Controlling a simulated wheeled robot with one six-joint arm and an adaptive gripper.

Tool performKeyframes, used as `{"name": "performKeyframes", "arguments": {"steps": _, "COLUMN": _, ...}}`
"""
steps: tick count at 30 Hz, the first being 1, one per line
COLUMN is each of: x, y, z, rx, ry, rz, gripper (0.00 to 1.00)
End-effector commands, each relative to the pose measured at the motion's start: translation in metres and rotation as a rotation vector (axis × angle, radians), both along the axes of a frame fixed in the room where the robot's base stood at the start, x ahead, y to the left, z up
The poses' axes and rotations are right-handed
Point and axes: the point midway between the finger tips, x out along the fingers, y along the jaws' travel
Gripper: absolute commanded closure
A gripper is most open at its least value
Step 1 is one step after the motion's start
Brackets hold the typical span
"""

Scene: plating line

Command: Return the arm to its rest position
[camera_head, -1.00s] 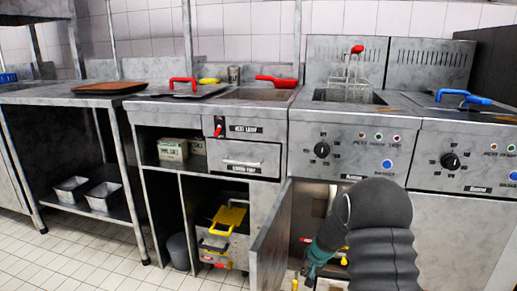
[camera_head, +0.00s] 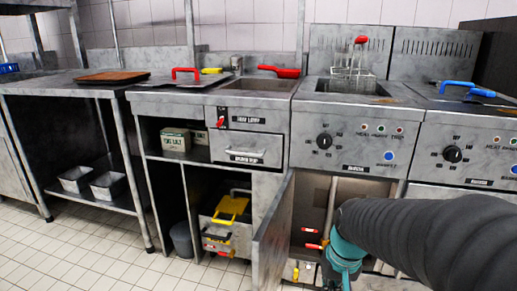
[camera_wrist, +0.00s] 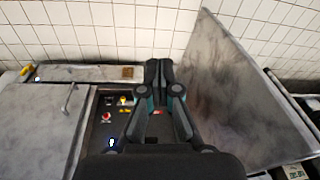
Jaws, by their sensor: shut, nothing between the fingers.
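My gripper (camera_wrist: 158,70) is shut and empty in the wrist view, its dark fingertips together. In the head view my dark arm enters from the right edge, and the teal part of my wrist (camera_head: 345,256) hangs in front of the open cabinet under the fryer. The fingertips are not clear in that view. In the wrist view a grey door panel (camera_wrist: 235,90) stands to the right of the fingers. A red knob (camera_wrist: 106,117) shows to their left, apart from them.
The open cabinet door (camera_head: 272,236) stands left of my wrist. Red-handled pipework (camera_head: 314,245) is inside the cabinet. Above are the fryer front (camera_head: 345,130) and a basket (camera_head: 352,75). A yellow-handled item (camera_head: 231,208) sits in the left compartment. Tiled floor (camera_head: 95,255) is clear at left.

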Motion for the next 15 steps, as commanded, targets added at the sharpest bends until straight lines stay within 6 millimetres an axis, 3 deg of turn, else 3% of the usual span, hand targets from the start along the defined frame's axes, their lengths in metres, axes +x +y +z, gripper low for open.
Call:
{"name": "performKeyframes", "arguments": {"steps": 6, "x": -0.052, "y": -0.004, "z": 0.034, "rx": -0.058, "ry": -0.074, "rz": 0.037, "gripper": 1.00}}
{"name": "performKeyframes", "arguments": {"steps": 15, "x": -0.096, "y": -0.004, "z": 0.075, "rx": -0.101, "ry": -0.252, "rz": 0.071, "gripper": 1.00}}
